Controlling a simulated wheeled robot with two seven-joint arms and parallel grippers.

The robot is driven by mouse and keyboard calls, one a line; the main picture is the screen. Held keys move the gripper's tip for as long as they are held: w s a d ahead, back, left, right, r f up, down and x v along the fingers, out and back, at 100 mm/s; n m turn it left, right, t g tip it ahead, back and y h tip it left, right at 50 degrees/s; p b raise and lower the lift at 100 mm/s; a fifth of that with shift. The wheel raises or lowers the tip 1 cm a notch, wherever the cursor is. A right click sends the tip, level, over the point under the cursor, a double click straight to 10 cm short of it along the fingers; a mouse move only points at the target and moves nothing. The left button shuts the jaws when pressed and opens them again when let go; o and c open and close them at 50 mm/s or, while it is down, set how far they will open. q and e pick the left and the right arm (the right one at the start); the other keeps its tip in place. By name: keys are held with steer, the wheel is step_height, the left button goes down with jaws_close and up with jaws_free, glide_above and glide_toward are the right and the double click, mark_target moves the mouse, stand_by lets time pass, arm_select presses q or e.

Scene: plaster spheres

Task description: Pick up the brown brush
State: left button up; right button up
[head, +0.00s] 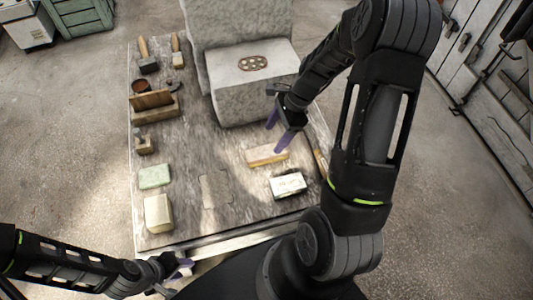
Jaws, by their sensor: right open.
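A tan-brown block-shaped item (267,155), which may be the brown brush, lies flat on the worn wooden table (195,135), right of the middle. Its bristles cannot be made out. Two upright tools with brown handles, one at the far left (148,58) and one beside it (177,52), also look brush-like. My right gripper (277,134) is open, with its purple fingers apart just above and behind the tan-brown block; nothing is between them. My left gripper (181,270) is low at the table's front edge, away from the items; its opening is unclear.
A large grey stone block (240,98) with a step stands at the back. A white labelled box (288,186) lies in front of the tan block. A green block (154,177), a cream block (158,213) and a wooden holder (155,108) line the left side.

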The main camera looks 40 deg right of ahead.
mark_target(267, 150)
steer(key=shift+x, duration=1.2)
steer(key=shift+x, duration=2.6)
steer(key=shift+s, duration=0.15)
steer(key=shift+c, duration=0.5)
jaws_close()
steer(key=shift+r, duration=0.1)
step_height(267, 150, up, 10)
steer(key=shift+f+p, duration=0.1)
steer(key=shift+p, duration=0.35)
